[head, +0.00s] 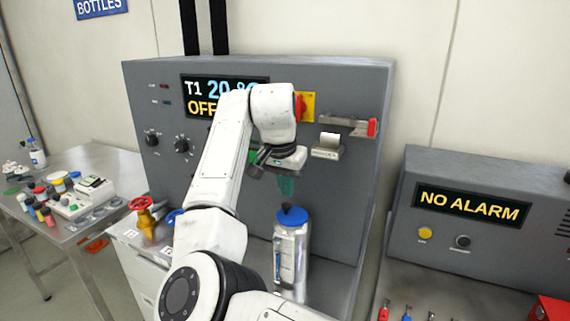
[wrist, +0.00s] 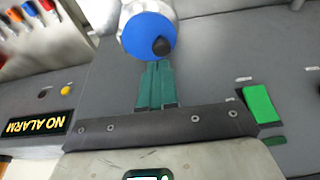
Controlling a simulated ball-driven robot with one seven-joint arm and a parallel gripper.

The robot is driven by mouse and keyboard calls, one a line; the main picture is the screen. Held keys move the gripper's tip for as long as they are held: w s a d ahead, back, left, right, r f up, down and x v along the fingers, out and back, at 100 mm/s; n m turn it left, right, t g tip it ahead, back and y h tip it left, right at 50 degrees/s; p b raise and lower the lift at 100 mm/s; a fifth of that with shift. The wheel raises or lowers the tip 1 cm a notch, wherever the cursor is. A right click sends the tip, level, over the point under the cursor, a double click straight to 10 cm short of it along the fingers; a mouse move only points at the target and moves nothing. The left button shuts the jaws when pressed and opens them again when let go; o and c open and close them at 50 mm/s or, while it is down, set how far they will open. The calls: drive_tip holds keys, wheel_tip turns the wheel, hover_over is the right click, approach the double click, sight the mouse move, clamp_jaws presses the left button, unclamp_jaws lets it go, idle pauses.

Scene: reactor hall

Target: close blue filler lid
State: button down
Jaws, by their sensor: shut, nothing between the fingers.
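The blue filler lid (head: 292,215) sits on top of a silver cylindrical vessel (head: 290,258) standing in front of the grey control cabinet. The lid looks flat on the vessel's top, with a dark knob on it. It also shows in the wrist view as a blue disc (wrist: 148,36), with the dark knob at its lower right. My gripper (head: 287,187) is above the lid, apart from it in the head view. Its green fingers (wrist: 157,84) are shut together with nothing between them, and their tips point toward the lid.
A yellow valve with a red wheel (head: 141,205) and a blue wheel stand left of the vessel. A bench with jars and a scale (head: 85,200) is at the left. A "NO ALARM" panel (head: 472,204) is at the right, with tools below it.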

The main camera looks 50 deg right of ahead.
sight(292, 211)
drive_tip(key=shift+f, duration=1.2)
